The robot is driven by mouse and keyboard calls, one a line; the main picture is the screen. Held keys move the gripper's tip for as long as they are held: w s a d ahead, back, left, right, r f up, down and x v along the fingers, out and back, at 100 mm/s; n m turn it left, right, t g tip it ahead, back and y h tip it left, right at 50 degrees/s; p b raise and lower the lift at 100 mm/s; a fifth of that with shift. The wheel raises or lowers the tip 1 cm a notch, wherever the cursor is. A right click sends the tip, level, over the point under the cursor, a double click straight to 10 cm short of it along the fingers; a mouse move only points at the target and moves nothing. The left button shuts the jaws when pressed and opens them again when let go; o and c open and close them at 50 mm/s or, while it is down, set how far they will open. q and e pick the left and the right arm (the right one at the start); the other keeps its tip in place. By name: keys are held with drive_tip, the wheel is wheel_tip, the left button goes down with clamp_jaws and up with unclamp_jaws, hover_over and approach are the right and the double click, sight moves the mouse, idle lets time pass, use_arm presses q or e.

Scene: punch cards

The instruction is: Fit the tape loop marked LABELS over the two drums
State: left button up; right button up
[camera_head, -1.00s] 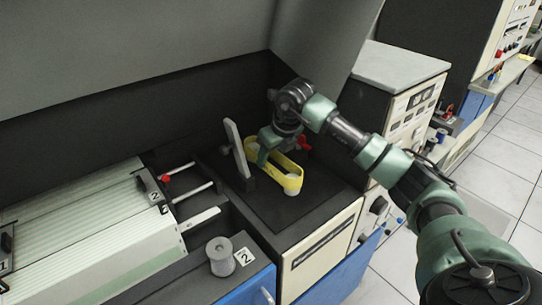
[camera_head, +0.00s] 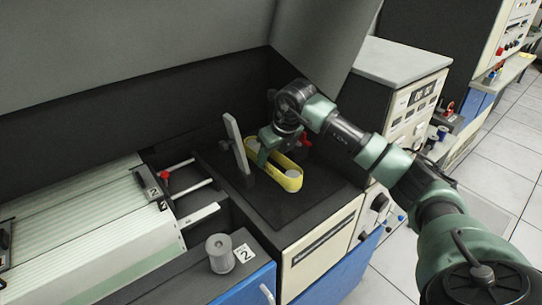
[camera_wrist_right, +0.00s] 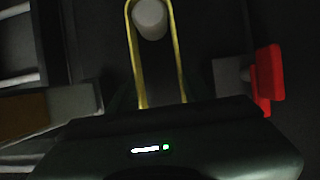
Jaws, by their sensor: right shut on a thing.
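The yellow tape loop (camera_head: 291,185) is a long oval band over the dark deck; no lettering on it is readable. My right gripper (camera_head: 265,156) is shut on the loop's far part, and the band also shows in the wrist view (camera_wrist_right: 138,62). One pale drum (camera_head: 292,175) shows inside the loop's near end; it also appears inside the curved end in the wrist view (camera_wrist_right: 150,18). The second drum is hidden by the gripper. I cannot tell how low the loop sits on the drums. My left gripper is not in view.
An upright grey plate (camera_head: 237,146) stands close left of the loop. A red-ended part (camera_wrist_right: 268,80) is right of the gripper in the wrist view. A grey spool (camera_head: 219,254) stands by a card marked 2. The deck's front area is bare.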

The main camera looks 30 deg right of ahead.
drive_tip(key=shift+f+b, duration=0.5)
drive_tip(key=shift+f, duration=0.1)
drive_tip(key=o, duration=1.4)
